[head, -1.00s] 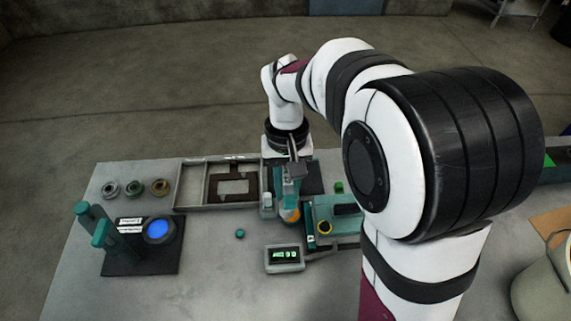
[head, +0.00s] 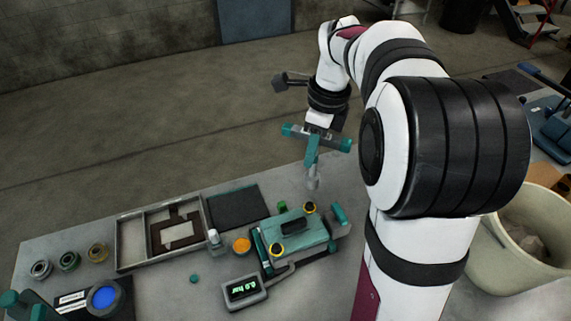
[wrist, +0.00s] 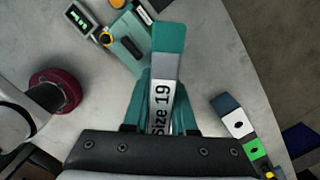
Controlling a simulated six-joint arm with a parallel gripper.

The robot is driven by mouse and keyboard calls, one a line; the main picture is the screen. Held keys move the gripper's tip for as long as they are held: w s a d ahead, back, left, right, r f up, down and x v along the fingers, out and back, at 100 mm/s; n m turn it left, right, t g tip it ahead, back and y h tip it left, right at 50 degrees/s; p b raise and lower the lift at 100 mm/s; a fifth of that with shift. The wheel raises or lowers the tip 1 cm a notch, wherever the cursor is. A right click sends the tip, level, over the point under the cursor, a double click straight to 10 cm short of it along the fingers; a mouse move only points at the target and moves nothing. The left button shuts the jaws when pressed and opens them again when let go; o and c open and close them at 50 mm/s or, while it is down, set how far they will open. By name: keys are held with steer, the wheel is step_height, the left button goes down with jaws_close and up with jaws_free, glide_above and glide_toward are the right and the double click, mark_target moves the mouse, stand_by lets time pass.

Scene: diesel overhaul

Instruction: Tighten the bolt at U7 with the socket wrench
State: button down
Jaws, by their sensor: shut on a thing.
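My gripper (head: 318,136) is shut on the socket wrench (head: 312,156), which has teal parts and a grey socket end. It holds the wrench in the air, socket downward, above the far side of the bench and apart from it. In the wrist view the wrench (wrist: 168,40) between the fingers carries a label reading "Size 19". A teal block (head: 297,233) lies below, with a yellow-ringed black fitting (head: 277,249) at its near end and another (head: 309,207) at its far end. No U7 marking is readable, so I cannot tell which is U7.
A display unit (head: 244,290) is in front of the block. An orange disc (head: 241,245), a dark mat (head: 237,209) and a divided grey tray (head: 130,243) are to the left. A large pale bin (head: 490,262) stands at the right.

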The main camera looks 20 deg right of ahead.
mark_target(315, 176)
steer(key=shift+d+n, duration=0.15)
steer(key=shift+n, duration=0.75)
steer(key=n, duration=0.5)
steer(key=shift+s+f+n+g, duration=0.1)
steer(key=shift+f+n+g, duration=0.2)
steer(key=shift+g, duration=0.1)
steer(key=n, duration=0.6)
steer(key=shift+s+f+g, duration=0.1)
steer(key=shift+f+g, duration=0.25)
steer(key=shift+g, duration=0.05)
steer(key=n, duration=0.3)
steer(key=shift+f, duration=0.2)
steer(key=n, duration=0.3)
steer(key=shift+s+f+g, duration=0.1)
steer(key=shift+f+g, duration=0.1)
steer(key=shift+g, duration=0.1)
steer(key=n, duration=0.4)
steer(key=f+n, duration=0.1)
steer(key=n, duration=0.1)
steer(key=shift+h, duration=0.4)
steer(key=n, duration=0.6)
steer(key=shift+d+f+h, duration=0.2)
steer(key=shift+f+h, duration=0.15)
steer(key=shift+h, duration=0.05)
steer(key=shift+f+n, duration=0.25)
steer(key=shift+n, duration=0.55)
steer(key=shift+f, duration=1.4)
